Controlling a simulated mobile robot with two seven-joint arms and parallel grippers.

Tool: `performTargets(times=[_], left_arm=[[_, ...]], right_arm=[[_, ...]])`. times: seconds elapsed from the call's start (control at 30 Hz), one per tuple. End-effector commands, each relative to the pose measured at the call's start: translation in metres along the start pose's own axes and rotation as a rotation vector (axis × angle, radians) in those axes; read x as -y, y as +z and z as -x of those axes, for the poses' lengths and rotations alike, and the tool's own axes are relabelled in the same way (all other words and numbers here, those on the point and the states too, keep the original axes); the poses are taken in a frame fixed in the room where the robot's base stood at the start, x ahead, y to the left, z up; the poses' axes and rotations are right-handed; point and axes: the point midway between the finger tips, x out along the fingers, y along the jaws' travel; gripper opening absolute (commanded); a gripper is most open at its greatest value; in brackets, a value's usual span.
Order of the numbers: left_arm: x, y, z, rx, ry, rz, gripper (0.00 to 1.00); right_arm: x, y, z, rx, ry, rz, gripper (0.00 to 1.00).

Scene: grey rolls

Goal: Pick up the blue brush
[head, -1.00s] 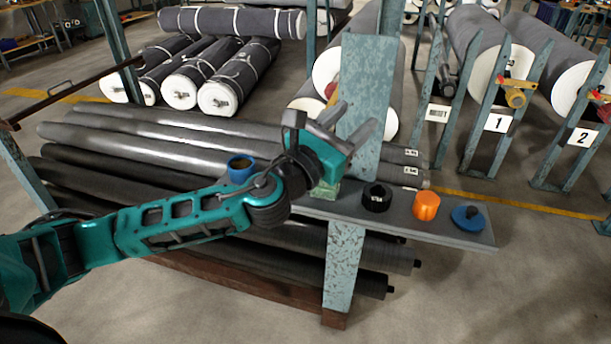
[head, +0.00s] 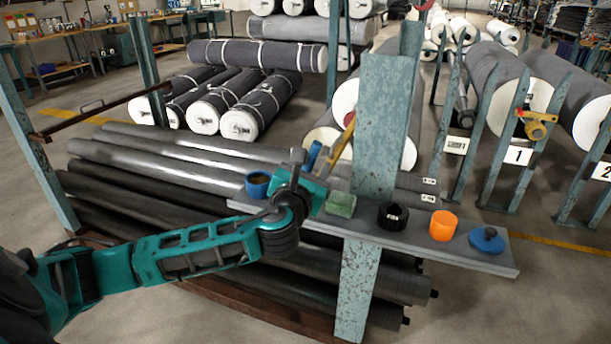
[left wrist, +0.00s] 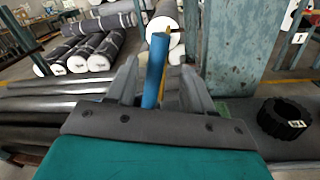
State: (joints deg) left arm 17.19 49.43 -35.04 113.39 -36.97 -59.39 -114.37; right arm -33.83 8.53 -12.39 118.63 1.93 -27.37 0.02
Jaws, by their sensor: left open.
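The blue brush shows as an upright, slightly tilted blue rod in the left wrist view (left wrist: 155,70), and its top shows in the head view (head: 312,155). A thin yellow piece (head: 342,148) stands close beside it. My left gripper (left wrist: 160,80) is open, and the brush appears between its two grey fingers in the wrist view. I cannot tell whether either finger touches it. The brush's lower end is hidden by the gripper. My right gripper is not in view.
The grey shelf (head: 460,256) carries a blue cup (head: 257,187), a green block (head: 340,204), a black ring (head: 393,216), an orange cylinder (head: 443,226) and a blue knobbed disc (head: 487,241). A worn teal post (head: 378,130) rises right of the gripper. Long grey rolls (head: 180,165) lie behind.

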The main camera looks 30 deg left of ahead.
Motion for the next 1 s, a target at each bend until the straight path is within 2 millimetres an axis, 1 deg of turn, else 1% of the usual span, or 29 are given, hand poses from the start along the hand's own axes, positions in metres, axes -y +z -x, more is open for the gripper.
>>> performTargets(times=[0.07, 0.23, 0.3, 0.4, 0.5, 0.67, 0.77, 1.0], left_arm=[[-0.001, -0.001, -0.006, 0.001, 0.000, 0.000, 0.52], [-0.006, -0.006, -0.032, 0.002, 0.003, 0.001, 0.52], [-0.006, -0.005, -0.041, 0.002, 0.002, 0.001, 0.52], [-0.005, -0.005, -0.050, 0.001, 0.000, 0.001, 0.52], [-0.005, -0.005, -0.053, 0.000, -0.001, 0.000, 0.52], [-0.005, -0.005, -0.053, 0.000, -0.002, 0.000, 0.52], [-0.005, -0.005, -0.052, 0.000, -0.002, 0.000, 0.44], [-0.005, -0.005, -0.052, 0.000, -0.002, -0.001, 0.21]], right_arm=[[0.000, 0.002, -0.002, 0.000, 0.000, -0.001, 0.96], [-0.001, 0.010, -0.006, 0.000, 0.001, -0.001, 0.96], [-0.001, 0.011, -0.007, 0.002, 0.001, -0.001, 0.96], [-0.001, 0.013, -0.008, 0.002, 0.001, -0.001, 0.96], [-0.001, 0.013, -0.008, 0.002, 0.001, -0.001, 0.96], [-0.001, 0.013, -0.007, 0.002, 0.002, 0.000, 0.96], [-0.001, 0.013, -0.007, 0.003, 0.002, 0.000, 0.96], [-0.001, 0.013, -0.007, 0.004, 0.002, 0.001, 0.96]])
